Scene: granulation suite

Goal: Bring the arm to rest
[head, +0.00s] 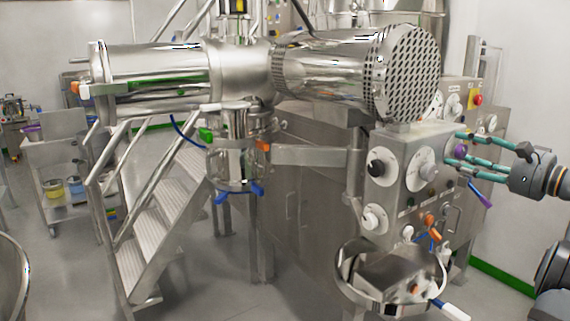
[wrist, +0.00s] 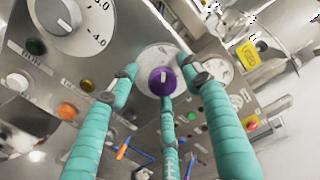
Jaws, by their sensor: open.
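My gripper (head: 470,152) is at the right, in front of the steel control panel (head: 385,215). Its teal fingers are spread open around a purple knob (head: 460,152), and nothing is seen clamped between them. The wrist view shows the fingers (wrist: 166,92) reaching toward the panel face. The purple knob (wrist: 162,81) sits between the fingertips on a round white dial. I cannot tell whether any fingertip touches the dial or panel.
A black knob (head: 376,168) and large dial (head: 420,168) are left of my gripper. A steel bowl (head: 345,285) is below the panel. A yellow label (wrist: 247,55) and another panel with a red button (head: 477,99) are beyond. White wall is at right.

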